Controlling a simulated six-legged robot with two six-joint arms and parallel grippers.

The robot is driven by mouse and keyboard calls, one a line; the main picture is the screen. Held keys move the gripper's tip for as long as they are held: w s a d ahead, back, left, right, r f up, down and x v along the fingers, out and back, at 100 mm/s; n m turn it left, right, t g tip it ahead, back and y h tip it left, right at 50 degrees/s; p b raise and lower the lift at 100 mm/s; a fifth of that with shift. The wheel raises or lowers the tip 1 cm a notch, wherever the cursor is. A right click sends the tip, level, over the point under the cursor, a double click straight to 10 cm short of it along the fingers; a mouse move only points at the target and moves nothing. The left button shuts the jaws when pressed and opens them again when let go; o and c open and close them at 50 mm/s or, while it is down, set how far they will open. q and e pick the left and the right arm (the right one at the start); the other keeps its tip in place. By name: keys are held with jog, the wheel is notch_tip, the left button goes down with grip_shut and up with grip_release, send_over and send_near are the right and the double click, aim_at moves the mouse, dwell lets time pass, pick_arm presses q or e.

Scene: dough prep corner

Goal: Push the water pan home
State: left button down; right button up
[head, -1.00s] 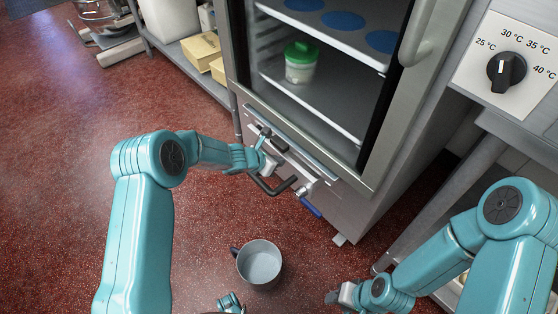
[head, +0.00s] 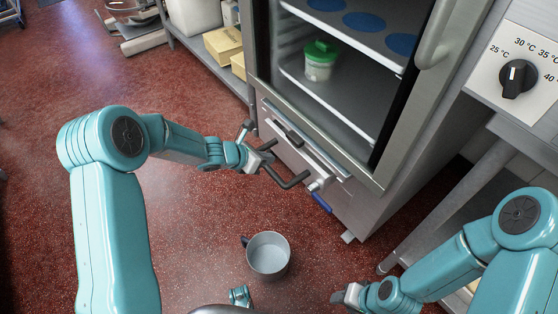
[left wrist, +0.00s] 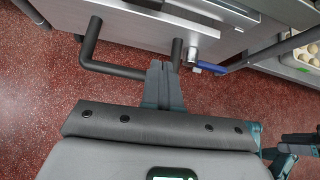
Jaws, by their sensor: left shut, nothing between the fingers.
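The water pan shows as a metal drawer front (head: 300,150) low on the cabinet, with a dark bent bar handle (head: 290,183) standing out from it. The handle also shows in the left wrist view (left wrist: 112,70). My left gripper (head: 268,157) is shut and empty at the handle. In the left wrist view its fingertips (left wrist: 164,68) overlap the bar near its right post; I cannot tell whether they touch. How far the pan stands out is unclear. My right gripper (head: 345,296) is low at the right, away from the pan; its jaws are too small to judge.
A valve with a blue lever (head: 321,202) sits right of the handle. A grey pot (head: 268,255) stands on the red floor below. The glass-fronted cabinet holds a green-lidded tub (head: 320,62).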

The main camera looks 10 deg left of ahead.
pick_arm(q)
jog(key=d+r+n+t+h, duration=0.1)
jog(key=d+r+n+h, duration=0.2)
jog(key=n, duration=0.4)
jog(key=n+t+p, duration=0.2)
jog(key=n+t, duration=0.1)
jog(key=n, duration=0.7)
send_near(309, 165)
jog(key=b+x, duration=0.4)
jog(key=x, duration=0.1)
jog(key=shift+w+d+f, duration=0.2)
jog(key=shift+w, duration=0.05)
jog(key=shift+w+d+r, duration=0.1)
jog(key=shift+w+d, duration=0.15)
jog(key=shift+w, duration=0.1)
jog(key=shift+d+b, duration=0.1)
jog(key=shift+b, duration=0.25)
